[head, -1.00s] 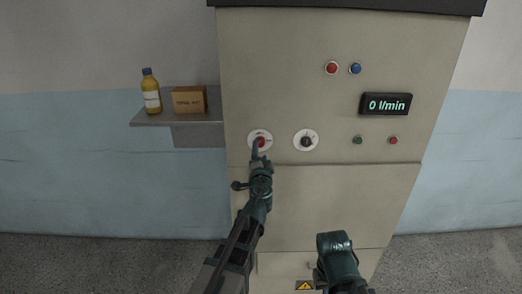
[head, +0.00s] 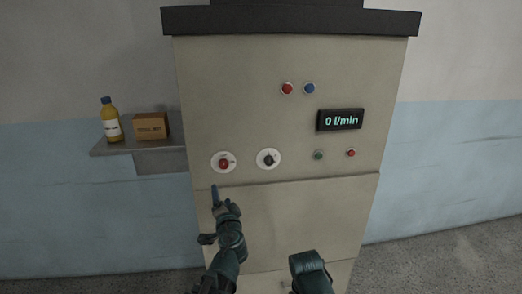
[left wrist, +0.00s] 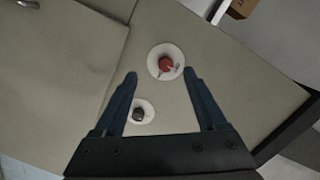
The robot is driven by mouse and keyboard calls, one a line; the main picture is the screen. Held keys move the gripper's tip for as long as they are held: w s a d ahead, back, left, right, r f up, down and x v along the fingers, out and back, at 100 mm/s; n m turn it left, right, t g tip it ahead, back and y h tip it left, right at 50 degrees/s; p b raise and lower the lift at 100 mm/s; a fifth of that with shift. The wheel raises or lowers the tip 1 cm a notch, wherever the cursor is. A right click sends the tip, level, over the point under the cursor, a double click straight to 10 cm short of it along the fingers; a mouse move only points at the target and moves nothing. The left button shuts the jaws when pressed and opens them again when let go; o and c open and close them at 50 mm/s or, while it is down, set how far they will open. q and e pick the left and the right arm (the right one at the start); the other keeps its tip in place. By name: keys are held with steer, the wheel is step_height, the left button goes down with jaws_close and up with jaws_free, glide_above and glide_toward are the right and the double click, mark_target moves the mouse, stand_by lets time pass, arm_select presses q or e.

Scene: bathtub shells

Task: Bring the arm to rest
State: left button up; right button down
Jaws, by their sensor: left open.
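My left gripper (head: 215,190) is in front of the beige cabinet (head: 240,110), a little below the red knob (head: 224,163) on its white round plate. In the left wrist view my left gripper (left wrist: 160,77) has its two fingers apart with nothing held between them. The red knob (left wrist: 166,63) shows just beyond and between the fingertips, apart from them. The black knob (left wrist: 139,115) on its white plate also shows between the fingers. My right arm shows at the bottom middle of the head view, but its gripper's fingers are not visible.
A digital display (head: 340,120) reads 0 l/min. A red lamp (head: 287,88) and a blue one (head: 309,88) sit above; a green button (head: 318,155) and a small red button (head: 351,153) sit below. A shelf (head: 108,150) at left holds a yellow bottle (head: 111,122) and a cardboard box (head: 151,126).

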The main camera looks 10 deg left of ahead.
arm_select(q)
steer(key=s+d+f+n+g+h, duration=0.1)
steer(key=s+d+f+n+g, duration=0.15)
steer(key=s+f+g, duration=0.35)
steer(key=s+d+f+n+g, duration=0.25)
steer(key=s+f, duration=0.25)
steer(key=f, duration=0.4)
steer(key=s+d+f+m+g+h, duration=0.1)
steer(key=s+d+f+g+h, duration=0.1)
steer(key=s+d, duration=0.3)
steer(key=s+d+f+g+h, duration=0.2)
steer(key=s+d+g, duration=0.3)
steer(key=s, duration=0.3)
steer(key=shift+d+f+m, duration=0.4)
steer(key=shift+d+f, duration=0.15)
steer(key=shift+s, duration=0.1)
